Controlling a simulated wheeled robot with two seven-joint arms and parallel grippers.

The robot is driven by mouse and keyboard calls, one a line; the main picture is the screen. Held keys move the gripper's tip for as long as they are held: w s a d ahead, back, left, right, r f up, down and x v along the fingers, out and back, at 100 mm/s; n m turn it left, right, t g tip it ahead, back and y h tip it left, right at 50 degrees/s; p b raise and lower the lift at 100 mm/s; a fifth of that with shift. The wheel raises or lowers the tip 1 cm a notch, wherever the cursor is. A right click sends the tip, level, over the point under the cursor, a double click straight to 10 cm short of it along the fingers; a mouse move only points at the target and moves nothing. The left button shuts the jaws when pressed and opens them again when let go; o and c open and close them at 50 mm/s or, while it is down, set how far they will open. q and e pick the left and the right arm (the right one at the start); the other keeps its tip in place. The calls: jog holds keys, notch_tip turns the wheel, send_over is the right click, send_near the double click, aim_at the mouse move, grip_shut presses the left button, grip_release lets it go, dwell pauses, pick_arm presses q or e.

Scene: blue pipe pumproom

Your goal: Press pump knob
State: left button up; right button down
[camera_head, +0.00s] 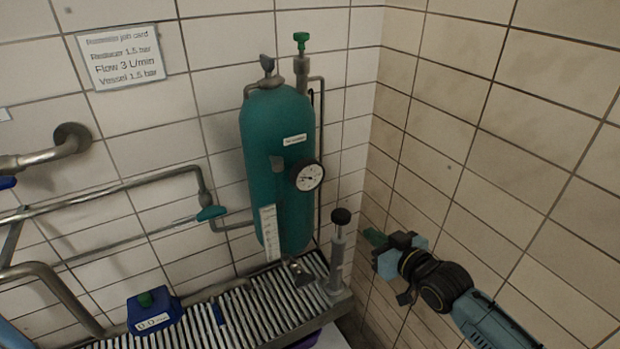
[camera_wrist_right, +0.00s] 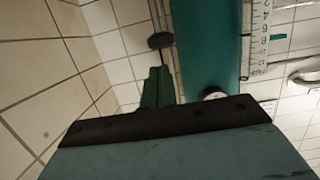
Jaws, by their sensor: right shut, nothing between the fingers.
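The pump knob (camera_head: 341,216) is a black ball on top of a grey upright hand pump (camera_head: 338,255). The pump stands at the right end of the slatted bench. My right gripper (camera_head: 374,237) is shut and empty, to the right of the pump and slightly lower than the knob in the head view. The two look apart there. In the right wrist view, the dark knob (camera_wrist_right: 160,40) shows just beyond my green fingertips (camera_wrist_right: 156,84). My left gripper is not in view.
A teal vessel (camera_head: 268,150) with a pressure gauge (camera_head: 309,177) and scale stands left of the pump. Pipes with a teal valve handle (camera_head: 211,213) run along the left wall. A blue meter (camera_head: 154,311) sits on the slatted bench (camera_head: 262,312). The right tiled wall is close to my right arm.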

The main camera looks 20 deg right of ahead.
dwell(0.6)
notch_tip(320, 180, up, 6)
jog(key=b, duration=0.5)
jog(key=shift+a+b, duration=0.3)
jog(key=shift+w, duration=0.15)
send_over(345, 219)
notch_tip(345, 219, down, 2)
notch_tip(345, 219, down, 4)
jog(key=shift+d+r, duration=0.1)
jog(key=shift+r, duration=0.15)
jog(key=shift+f, duration=0.55)
